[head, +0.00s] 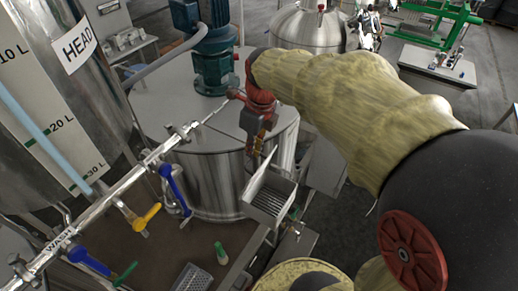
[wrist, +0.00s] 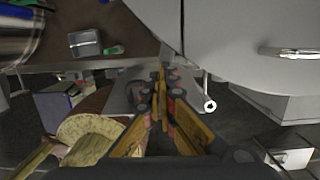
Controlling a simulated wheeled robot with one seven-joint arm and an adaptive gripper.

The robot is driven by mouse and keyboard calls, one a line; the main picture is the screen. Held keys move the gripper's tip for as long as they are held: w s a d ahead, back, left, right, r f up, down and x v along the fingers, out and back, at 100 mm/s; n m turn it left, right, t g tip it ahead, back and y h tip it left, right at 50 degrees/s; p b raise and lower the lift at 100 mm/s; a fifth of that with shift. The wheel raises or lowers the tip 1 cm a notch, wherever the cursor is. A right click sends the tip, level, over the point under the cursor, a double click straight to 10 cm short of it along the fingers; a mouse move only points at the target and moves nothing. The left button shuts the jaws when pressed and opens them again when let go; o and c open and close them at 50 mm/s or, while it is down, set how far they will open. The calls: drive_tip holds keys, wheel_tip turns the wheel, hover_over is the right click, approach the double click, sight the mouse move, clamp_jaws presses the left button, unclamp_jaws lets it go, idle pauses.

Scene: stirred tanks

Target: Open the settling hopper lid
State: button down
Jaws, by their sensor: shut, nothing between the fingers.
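A small metal hopper box (head: 270,195) with ribbed inner walls stands at the front of the big steel tank. A pale flat plate (head: 258,175), which looks like its lid, stands tilted up at the box's left edge, and the box's top looks uncovered. My gripper (head: 256,150) points down just above and behind this plate. I cannot tell if it touches the plate. In the wrist view my gripper's fingers (wrist: 160,82) are together and empty. They hide part of what lies below, and I cannot clearly make out the hopper there.
The steel tank (head: 205,185) with a green motor (head: 212,65) stands behind. A pipe with blue and yellow valve handles (head: 147,217) crosses the left.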

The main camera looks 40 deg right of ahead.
drive_tip(key=shift+w+a+f+g+p, duration=0.2)
drive_tip(key=shift+w+a+g+p, duration=0.15)
drive_tip(key=shift+w+g, duration=0.3)
